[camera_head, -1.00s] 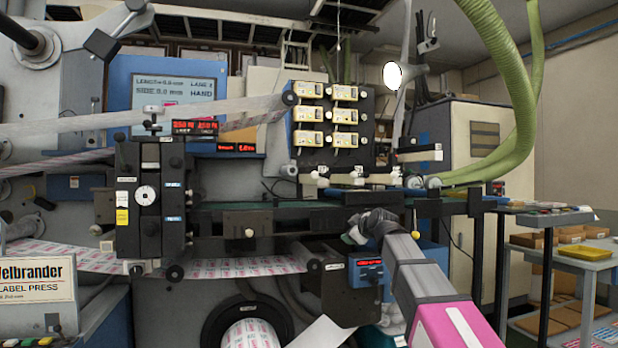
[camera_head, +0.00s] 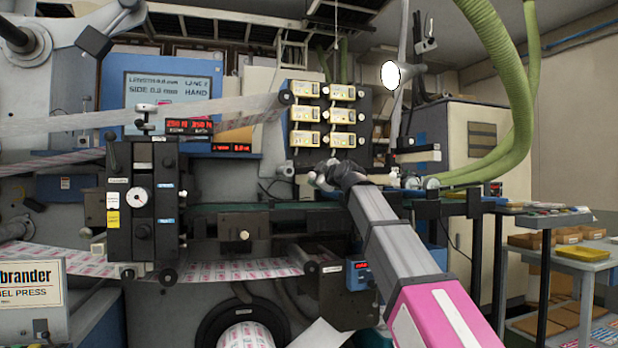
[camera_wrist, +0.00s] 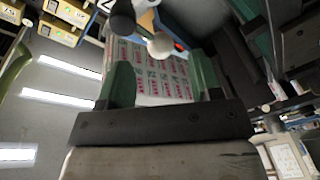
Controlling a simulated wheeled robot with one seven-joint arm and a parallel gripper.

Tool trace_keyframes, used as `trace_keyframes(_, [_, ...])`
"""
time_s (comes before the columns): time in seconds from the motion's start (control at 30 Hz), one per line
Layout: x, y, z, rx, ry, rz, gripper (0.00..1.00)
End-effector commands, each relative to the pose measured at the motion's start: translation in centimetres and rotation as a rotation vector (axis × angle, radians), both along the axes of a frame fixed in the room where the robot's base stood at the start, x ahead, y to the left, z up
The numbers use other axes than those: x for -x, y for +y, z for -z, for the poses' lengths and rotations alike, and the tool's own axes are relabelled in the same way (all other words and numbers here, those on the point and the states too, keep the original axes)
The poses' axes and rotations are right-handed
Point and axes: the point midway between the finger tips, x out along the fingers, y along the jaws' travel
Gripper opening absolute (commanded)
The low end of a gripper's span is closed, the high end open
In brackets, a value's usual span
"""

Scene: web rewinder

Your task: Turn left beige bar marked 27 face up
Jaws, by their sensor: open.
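My gripper (camera_head: 322,178) is at the pale bars on the machine's rail in the head view; it is open. A pale beige bar (camera_head: 303,186) shows just left of it, partly hidden by the gripper. Another pale bar (camera_head: 385,180) shows to the right, behind my arm. No number 27 is legible, and I cannot tell which face is up or whether the gripper touches a bar. In the wrist view a dark piece with screw heads (camera_wrist: 165,124) crosses the lower part, above a worn grey-beige surface (camera_wrist: 160,163).
A panel of yellow boxes (camera_head: 304,115) stands above the bars. A black machine block with a dial (camera_head: 140,200) is at left. Printed label web (camera_head: 225,271) runs below. A side table (camera_head: 545,217) and green hoses (camera_head: 508,70) are at right.

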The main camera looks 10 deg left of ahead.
Motion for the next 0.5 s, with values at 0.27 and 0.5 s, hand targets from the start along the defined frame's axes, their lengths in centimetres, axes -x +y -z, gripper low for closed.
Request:
trace_keyframes(0.27, [-4.0, 3.5, -0.1, 0.0, 0.002, 0.0, 0.59])
trace_keyframes(0.5, [-5.0, 4.6, 0.0, -0.001, 0.001, 0.0, 0.59])
